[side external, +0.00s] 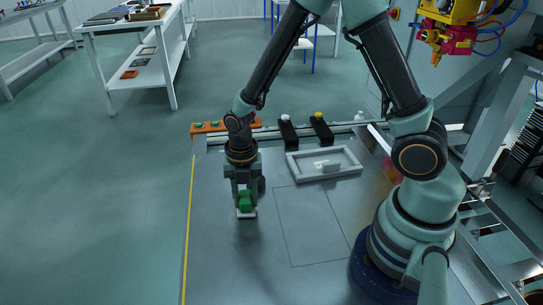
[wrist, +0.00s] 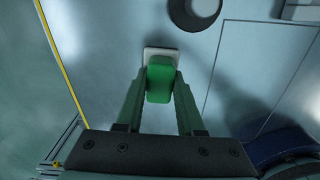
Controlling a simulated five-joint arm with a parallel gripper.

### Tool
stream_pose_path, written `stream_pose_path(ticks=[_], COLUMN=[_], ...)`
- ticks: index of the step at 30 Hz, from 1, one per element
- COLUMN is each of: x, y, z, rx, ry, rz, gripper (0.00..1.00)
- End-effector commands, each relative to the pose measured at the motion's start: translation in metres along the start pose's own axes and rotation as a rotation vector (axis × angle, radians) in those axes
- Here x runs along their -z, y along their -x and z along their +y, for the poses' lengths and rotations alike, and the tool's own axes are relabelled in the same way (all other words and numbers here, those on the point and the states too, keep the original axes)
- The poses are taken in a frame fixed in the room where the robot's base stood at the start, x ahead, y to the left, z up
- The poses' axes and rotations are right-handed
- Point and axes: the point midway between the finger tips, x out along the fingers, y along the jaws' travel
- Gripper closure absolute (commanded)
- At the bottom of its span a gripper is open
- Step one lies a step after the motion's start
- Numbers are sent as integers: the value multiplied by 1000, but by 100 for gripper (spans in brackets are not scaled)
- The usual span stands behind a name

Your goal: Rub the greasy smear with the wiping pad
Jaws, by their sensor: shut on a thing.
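The wiping pad (side external: 246,202) has a green grip block and a pale base. My gripper (side external: 245,193) points down and is shut on the green block, with the pale base below the fingertips. In the wrist view the pad (wrist: 160,88) sits between my two green fingers (wrist: 161,84). The base is at or just above the grey metal tabletop (side external: 222,265); I cannot tell whether it touches. I cannot make out the greasy smear in either view.
A grey frame tray (side external: 291,166) with small pale pieces stands behind a thin-lined square. Two black knobbed blocks (side external: 289,134) and an orange button box (side external: 212,128) line the back edge. A dark round thing (wrist: 177,14) shows in the wrist view. A yellow line (side external: 187,225) marks the left edge.

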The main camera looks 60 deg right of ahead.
Motion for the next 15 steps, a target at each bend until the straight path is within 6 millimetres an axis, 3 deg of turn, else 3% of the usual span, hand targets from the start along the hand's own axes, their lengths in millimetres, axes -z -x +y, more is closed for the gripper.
stream_pose_path(ticks=[2,15], x=[0,1], y=[21,58], z=[1,0], rx=[-8,-4], ry=[1,1], rz=[-5,-2], gripper=[100,100])
